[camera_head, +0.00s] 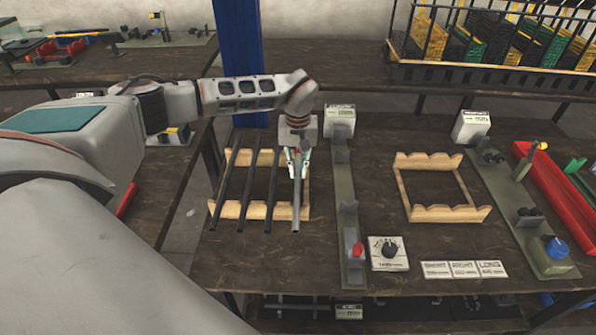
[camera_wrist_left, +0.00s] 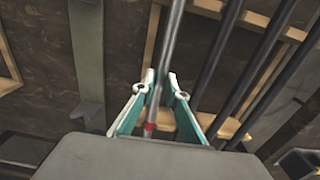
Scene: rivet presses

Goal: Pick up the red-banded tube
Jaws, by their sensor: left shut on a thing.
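The red-banded tube (camera_head: 296,212) is a thin grey tube at the right end of the left wooden rack (camera_head: 231,209). In the left wrist view its grey shaft (camera_wrist_left: 170,45) runs between my fingers, and its red band (camera_wrist_left: 149,130) shows near the gripper's base. My left gripper (camera_head: 299,168) points down and is shut on the tube; its teal fingers also show in the left wrist view (camera_wrist_left: 161,90). I cannot tell whether the tube touches the rack. My right gripper is not in view.
Three black tubes (camera_head: 247,190) lie across the same rack, left of the grey tube. An empty wooden rack (camera_head: 441,213) lies further right.

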